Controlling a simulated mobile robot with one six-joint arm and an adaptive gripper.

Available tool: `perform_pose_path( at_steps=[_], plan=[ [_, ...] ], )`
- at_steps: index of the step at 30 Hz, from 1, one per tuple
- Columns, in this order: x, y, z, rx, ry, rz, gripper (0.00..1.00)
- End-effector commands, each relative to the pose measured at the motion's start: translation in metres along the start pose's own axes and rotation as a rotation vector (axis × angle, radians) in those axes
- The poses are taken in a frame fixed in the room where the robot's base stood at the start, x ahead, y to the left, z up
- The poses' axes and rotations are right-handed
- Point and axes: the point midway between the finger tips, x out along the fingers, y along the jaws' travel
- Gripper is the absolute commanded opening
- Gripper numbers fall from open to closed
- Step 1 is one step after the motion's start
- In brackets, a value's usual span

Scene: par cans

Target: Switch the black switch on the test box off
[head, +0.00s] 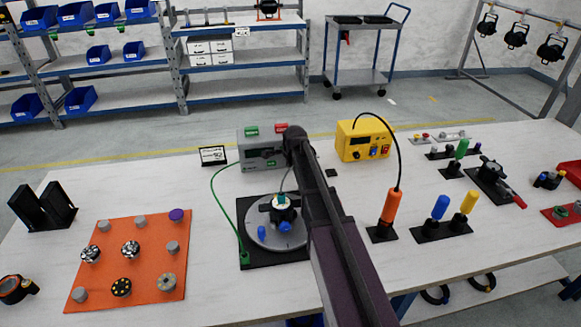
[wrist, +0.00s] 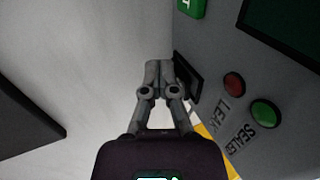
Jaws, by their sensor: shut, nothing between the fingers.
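The grey test box (head: 256,153) stands near the back of the table, with a green block and a red block on top. My arm hides its right end in the head view. In the wrist view its face (wrist: 222,60) fills the right side, with a red lamp marked LEAK and a green lamp marked SEALED. The black switch (wrist: 188,76) is on this face, just right of my fingertips. My gripper (wrist: 158,68) is shut and empty, its tips close beside the switch. I cannot tell whether they touch it or which way it is set.
A yellow box (head: 363,141) with a cable to an orange-handled tool (head: 389,208) stands right of my arm. A round grey plate on a black base (head: 246,215) lies in front of the test box. An orange mat (head: 145,243) with several knobs is at front left.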

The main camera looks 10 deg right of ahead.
Motion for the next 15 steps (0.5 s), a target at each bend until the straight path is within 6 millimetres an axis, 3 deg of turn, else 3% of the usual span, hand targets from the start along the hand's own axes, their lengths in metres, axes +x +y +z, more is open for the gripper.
perform_pose_path(
  at_steps=[15],
  plan=[
    [-0.011, -0.006, -0.013, 0.013, 0.006, -0.001, 0.0]
  ],
)
